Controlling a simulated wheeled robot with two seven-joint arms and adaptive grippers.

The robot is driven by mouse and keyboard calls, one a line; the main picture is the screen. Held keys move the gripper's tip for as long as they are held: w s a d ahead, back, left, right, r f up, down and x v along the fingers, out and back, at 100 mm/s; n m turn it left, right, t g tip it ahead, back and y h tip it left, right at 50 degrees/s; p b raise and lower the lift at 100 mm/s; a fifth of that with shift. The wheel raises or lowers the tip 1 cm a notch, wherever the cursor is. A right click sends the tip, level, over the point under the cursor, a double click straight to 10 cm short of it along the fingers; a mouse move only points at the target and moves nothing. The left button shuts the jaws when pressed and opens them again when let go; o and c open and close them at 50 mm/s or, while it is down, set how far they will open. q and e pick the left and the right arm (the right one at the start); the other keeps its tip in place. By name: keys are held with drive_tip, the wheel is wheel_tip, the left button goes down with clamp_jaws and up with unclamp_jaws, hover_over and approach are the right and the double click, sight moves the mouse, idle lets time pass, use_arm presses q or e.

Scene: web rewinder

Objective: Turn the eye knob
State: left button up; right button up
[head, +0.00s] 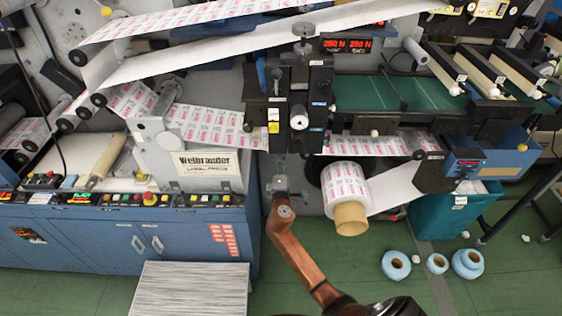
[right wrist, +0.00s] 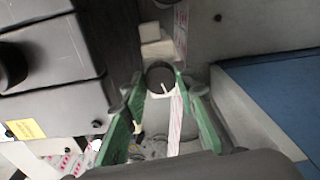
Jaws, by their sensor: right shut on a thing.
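My right arm rises from the bottom of the head view, and its gripper (head: 280,184) is at the lower end of the dark central unit. The right wrist view shows the green-lined fingers of this gripper (right wrist: 163,84) on both sides of a dark round knob (right wrist: 159,74), the eye knob as far as I can tell. The fingers are shut on it. A white mark shows on the knob's face. In the head view I cannot make out the knob behind the gripper. My left gripper is not in view.
A printed roll (head: 343,182) on a cardboard core stands close right of my gripper. The blue cabinet (head: 190,250) with buttons is at the left. Blue rolls (head: 396,265) lie on the green floor. A dark box-shaped housing (right wrist: 50,75) fills the wrist view's left.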

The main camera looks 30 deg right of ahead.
drive_tip(key=shift+a, duration=0.15)
drive_tip(key=o, duration=1.1)
drive_tip(key=shift+o, duration=0.2)
drive_tip(key=v, duration=1.2)
